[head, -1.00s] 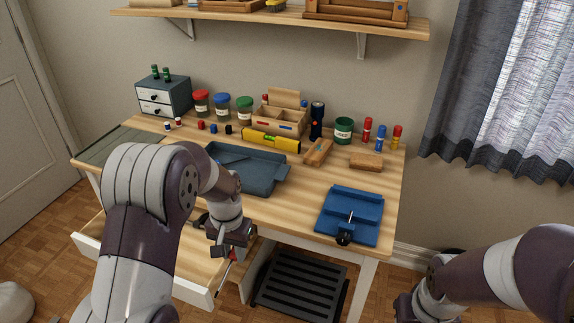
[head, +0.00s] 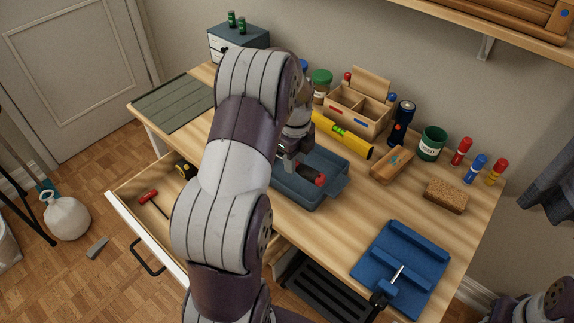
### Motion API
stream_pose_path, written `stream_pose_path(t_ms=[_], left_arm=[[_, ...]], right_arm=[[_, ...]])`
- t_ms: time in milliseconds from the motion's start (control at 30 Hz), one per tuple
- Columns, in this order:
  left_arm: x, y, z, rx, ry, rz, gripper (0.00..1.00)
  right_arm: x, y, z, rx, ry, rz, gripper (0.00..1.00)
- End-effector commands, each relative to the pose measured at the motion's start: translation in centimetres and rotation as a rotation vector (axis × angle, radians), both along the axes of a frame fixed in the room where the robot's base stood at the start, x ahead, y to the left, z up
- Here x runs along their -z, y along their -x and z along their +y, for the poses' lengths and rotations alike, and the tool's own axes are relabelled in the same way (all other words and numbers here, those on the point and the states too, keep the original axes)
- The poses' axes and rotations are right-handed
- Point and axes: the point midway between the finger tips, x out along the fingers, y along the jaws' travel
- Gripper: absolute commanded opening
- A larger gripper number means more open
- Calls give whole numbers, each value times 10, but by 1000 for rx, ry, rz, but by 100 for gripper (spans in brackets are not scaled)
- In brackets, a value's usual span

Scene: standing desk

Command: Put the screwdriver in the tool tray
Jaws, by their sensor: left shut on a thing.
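My left gripper (head: 293,164) is over the left part of the dark blue-grey tool tray (head: 334,191) on the desk. It is shut on the screwdriver, whose black and red handle (head: 318,179) sticks out to the right of the fingers, over the tray. The shaft is hidden by the gripper and my arm. I cannot tell whether the handle touches the tray floor. My left arm hides the tray's left end. My right arm shows only in part at the bottom right corner, with its gripper out of view.
A yellow level (head: 342,135) and a wooden organizer (head: 358,111) stand behind the tray. A wooden block plane (head: 392,164) is to its right, and a blue vise (head: 402,268) is at the front right.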

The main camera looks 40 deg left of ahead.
Motion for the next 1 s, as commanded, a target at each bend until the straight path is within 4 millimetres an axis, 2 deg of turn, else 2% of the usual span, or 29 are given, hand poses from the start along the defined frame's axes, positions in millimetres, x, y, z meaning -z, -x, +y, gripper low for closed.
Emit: stream_pose_path(t_ms=[100, 200, 267, 500, 833, 867, 900, 933, 1000], left_arm=[[15, 0, 24, -3, 1, 1, 0], [21, 0, 34, 0, 0, -1, 0], [25, 0, 36, 0, 0, 0, 0], [62, 0, 36, 0, 0, 0, 0], [66, 0, 35, 0, 0, 0, 0], [65, 0, 35, 0, 0, -1, 35], [65, 0, 35, 0, 0, -1, 48], [65, 0, 35, 0, 0, 0, 54], [65, 0, 35, 0, 0, 0, 54]], right_arm=[[1, 0, 0, 0, 0, 0, 34], [1, 0, 0, 0, 0, 0, 34], [1, 0, 0, 0, 0, 0, 34], [4, 0, 0, 0, 0, 0, 34], [5, 0, 0, 0, 0, 0, 34], [5, 0, 0, 0, 0, 0, 34], [5, 0, 0, 0, 0, 0, 34], [5, 0, 0, 0, 0, 0, 34], [5, 0, 0, 0, 0, 0, 34]])
